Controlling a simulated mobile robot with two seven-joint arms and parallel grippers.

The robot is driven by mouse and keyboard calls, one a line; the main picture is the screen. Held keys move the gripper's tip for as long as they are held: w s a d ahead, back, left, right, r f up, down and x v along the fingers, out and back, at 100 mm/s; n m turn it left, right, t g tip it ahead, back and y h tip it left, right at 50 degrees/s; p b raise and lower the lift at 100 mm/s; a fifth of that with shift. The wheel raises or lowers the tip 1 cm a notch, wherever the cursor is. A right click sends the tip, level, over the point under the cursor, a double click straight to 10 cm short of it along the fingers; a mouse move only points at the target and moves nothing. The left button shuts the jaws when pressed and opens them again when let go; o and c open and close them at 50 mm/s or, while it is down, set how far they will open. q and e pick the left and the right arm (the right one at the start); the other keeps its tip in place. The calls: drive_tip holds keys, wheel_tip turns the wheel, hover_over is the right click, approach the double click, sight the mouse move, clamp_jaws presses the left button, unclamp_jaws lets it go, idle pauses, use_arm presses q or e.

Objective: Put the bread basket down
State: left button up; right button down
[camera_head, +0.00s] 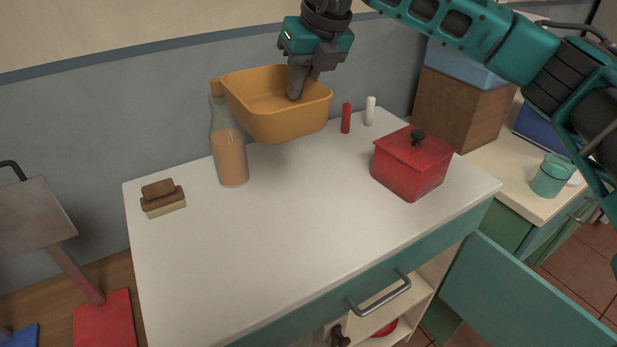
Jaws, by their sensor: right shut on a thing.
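The bread basket (292,126) is an orange-yellow open tub with rounded corners. It hangs above the back of the white counter (270,245) and looks empty. My right gripper (295,92) comes down from above, its fingers reaching into the basket. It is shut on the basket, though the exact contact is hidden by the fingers. My left gripper is not in view.
A bottle (231,155) of orange-brown liquid stands left of the basket, overlapping it in the picture. A red lidded pot (410,165), a red shaker (346,118) and a white shaker (370,110) stand right. The counter's middle and front are clear.

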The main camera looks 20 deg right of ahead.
wheel_tip(320, 180, down, 20)
drive_tip(key=shift+r, duration=0.2)
drive_tip(key=shift+f, duration=0.15)
drive_tip(key=c, duration=1.2)
unclamp_jaws()
drive_tip(key=shift+c, duration=0.2)
